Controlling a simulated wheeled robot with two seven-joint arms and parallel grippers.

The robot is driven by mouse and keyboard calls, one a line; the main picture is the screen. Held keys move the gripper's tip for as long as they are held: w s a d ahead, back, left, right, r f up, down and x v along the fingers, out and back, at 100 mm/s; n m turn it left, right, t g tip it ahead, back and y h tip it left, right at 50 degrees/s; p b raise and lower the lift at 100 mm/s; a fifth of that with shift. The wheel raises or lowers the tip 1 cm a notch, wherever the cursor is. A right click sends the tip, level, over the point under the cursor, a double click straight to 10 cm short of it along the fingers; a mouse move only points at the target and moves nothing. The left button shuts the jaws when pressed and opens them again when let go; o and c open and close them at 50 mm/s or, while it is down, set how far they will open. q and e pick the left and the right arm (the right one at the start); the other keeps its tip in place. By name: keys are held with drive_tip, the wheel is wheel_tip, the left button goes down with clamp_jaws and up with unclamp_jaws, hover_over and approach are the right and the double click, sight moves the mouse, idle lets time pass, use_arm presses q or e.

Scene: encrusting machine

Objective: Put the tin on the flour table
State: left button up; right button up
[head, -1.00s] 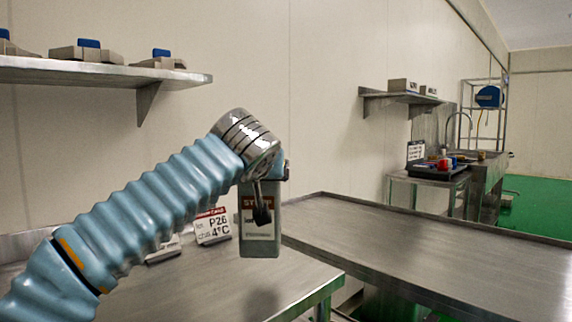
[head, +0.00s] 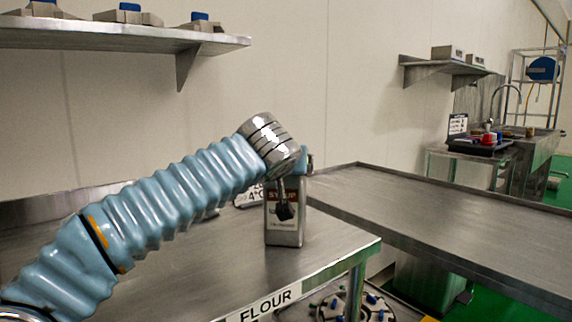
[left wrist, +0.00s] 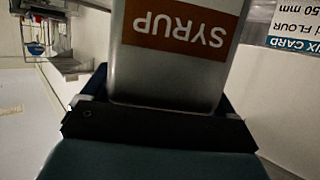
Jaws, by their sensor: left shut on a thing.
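My right gripper is not in view.
A second steel table (head: 430,220) lies to the right, across a gap. A wall shelf (head: 110,38) with blue-topped items is above left. The flour table's front is clear.

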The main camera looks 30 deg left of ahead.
use_arm(q)
drive_tip(key=o, duration=1.8)
drive_tip(key=shift+o, duration=0.2)
drive_tip(key=v, duration=1.2)
drive_tip(key=shift+b, duration=0.3)
drive_tip(key=shift+d, duration=0.1)
